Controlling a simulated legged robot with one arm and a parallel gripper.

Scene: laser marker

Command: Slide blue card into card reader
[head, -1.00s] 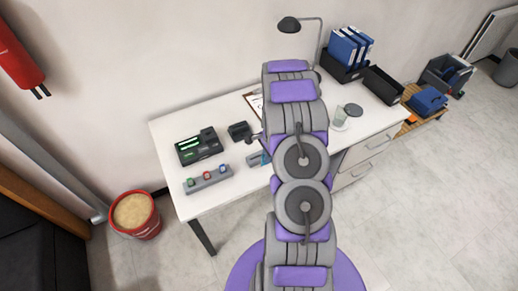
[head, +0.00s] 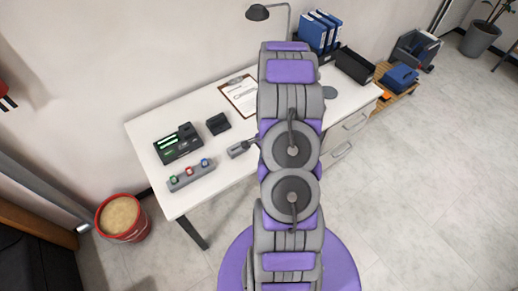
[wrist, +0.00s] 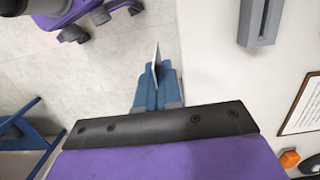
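In the wrist view, my gripper (wrist: 157,88) has its blue fingers closed on a thin, pale card (wrist: 156,60), seen nearly edge-on, so its face colour is hard to tell. It is past the table's edge, with floor behind it. A grey slotted block (wrist: 262,22) lies ahead and right, apart from the card; it also shows on the desk in the head view (head: 237,149). A black device with green lit display (head: 178,144) and a small black box (head: 217,123) stand farther left. Which of these is the card reader is not clear. My arm hides the gripper in the head view.
On the white desk (head: 150,126) are a grey strip with coloured buttons (head: 190,175), a clipboard (head: 240,96), a lamp (head: 258,13), blue binders (head: 318,30) and a black tray (head: 354,66). A red sand bucket (head: 122,218) stands left of the desk. Floor is open at right.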

